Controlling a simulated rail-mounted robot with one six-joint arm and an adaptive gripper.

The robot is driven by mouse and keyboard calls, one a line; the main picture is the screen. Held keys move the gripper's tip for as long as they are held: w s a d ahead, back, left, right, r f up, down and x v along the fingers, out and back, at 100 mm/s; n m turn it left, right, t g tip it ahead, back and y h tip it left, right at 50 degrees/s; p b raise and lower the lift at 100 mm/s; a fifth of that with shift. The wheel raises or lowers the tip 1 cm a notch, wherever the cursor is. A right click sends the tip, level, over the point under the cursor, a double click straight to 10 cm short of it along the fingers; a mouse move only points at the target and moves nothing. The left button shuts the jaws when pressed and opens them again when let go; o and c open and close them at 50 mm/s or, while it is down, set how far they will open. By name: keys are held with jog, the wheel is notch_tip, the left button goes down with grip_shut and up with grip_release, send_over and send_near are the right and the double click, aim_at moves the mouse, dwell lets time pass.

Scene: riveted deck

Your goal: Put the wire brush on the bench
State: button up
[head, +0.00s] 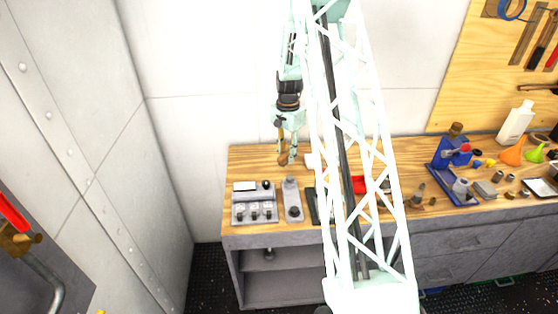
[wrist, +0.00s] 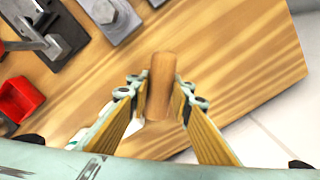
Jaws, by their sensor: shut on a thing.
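My gripper (head: 287,150) is over the back left part of the wooden bench top (head: 250,160). In the wrist view my gripper (wrist: 160,92) is shut on a round wooden piece, which looks like the handle of the wire brush (wrist: 161,75). In the head view the brush (head: 283,158) is only a small brown shape at the fingertips. Its bristles cannot be made out. The bench top (wrist: 235,75) fills much of the wrist view below the brush. I cannot tell whether the brush touches it.
A grey switch box (head: 254,205) and a grey block with a knob (head: 292,200) stand near the bench's front left. A red bin (head: 358,185) is partly behind my arm. A blue rack (head: 450,180) and clutter fill the right. Bare wood lies around my gripper.

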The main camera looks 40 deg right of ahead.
jog(key=shift+w+a+f, duration=0.1)
jog(key=shift+w+a, duration=0.15)
jog(key=shift+w, duration=0.4)
jog(key=shift+w+a, duration=0.2)
jog(key=shift+w, duration=0.4)
jog(key=shift+w+a, duration=0.15)
jog(key=shift+w, duration=0.4)
jog(key=shift+w+f, duration=0.1)
jog(key=shift+f, duration=1.75)
jog(key=shift+f, duration=0.1)
jog(key=o, duration=0.9)
jog(key=shift+r, duration=6.15)
